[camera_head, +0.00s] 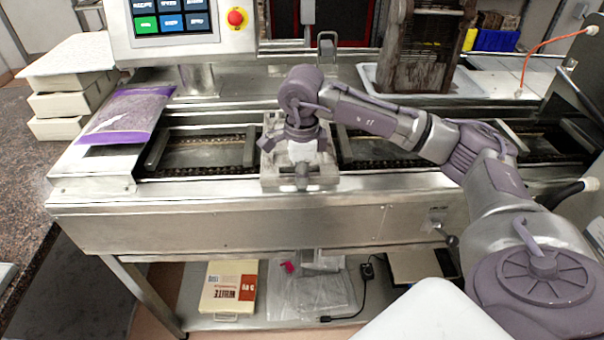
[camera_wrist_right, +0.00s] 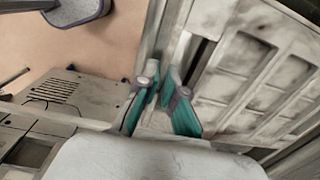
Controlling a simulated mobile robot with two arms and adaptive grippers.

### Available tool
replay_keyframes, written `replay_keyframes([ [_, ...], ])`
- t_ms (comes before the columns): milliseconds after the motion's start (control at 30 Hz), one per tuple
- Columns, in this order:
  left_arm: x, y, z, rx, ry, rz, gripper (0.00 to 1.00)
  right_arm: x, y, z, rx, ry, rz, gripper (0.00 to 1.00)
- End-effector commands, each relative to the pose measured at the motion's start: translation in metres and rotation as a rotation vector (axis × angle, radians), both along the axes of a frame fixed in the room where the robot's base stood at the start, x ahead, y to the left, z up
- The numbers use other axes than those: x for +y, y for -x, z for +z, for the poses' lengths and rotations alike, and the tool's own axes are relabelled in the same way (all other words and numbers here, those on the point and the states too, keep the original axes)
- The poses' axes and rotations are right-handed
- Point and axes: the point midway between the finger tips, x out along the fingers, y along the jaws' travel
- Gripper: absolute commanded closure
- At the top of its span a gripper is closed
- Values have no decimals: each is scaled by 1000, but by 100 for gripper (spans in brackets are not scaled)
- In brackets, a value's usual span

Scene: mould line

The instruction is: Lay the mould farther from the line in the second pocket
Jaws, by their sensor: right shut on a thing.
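My right gripper (camera_head: 302,172) is over the middle of the steel line, seen from above and partly hidden by its own wrist. It is shut on a pale grey mould (camera_head: 325,178), which sits between two dark openings of the line. In the right wrist view the teal fingers (camera_wrist_right: 160,88) close at the edge of the mould (camera_wrist_right: 262,75), whose worn face with rectangular recesses shows on the right. Whether the mould touches the line is hard to tell. One pocket (camera_head: 205,152) shows to the left and another (camera_head: 375,152) to the right. My left gripper is out of view.
A purple bag (camera_head: 125,112) lies on the line's left end, beside stacked white boxes (camera_head: 70,85). A control panel with a red button (camera_head: 236,17) stands behind. A dark wooden rack (camera_head: 420,50) stands at the back right. A white box (camera_head: 229,287) lies on the lower shelf.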

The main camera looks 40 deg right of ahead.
Motion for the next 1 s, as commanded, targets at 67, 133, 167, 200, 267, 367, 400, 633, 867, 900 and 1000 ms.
replay_keyframes([
  [67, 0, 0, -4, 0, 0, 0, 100, 0, -1, -4, -2, 0, 0, 100],
  [133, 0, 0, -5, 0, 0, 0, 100, 0, -1, -5, -2, 0, 0, 100],
  [167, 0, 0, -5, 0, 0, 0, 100, 0, -1, -5, -2, 0, 0, 100],
  [200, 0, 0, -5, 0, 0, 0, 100, 0, 0, -5, -2, 0, 0, 100],
  [267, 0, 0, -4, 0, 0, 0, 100, 0, 0, -5, -2, 0, 0, 100],
  [367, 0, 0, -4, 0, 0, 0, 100, 0, 0, -4, -2, 0, 0, 100],
  [400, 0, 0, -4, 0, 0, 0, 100, 0, 0, -4, -2, 0, 0, 91],
  [633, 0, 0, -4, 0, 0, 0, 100, 0, 0, -5, -1, 0, 0, 64],
  [867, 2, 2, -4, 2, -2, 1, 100, 0, 0, -5, 2, 0, 0, 64],
  [900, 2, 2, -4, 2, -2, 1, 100, 0, 0, -3, 1, 0, 0, 64],
  [1000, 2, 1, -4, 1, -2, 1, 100, 1, 0, 6, -1, -1, 0, 64],
])
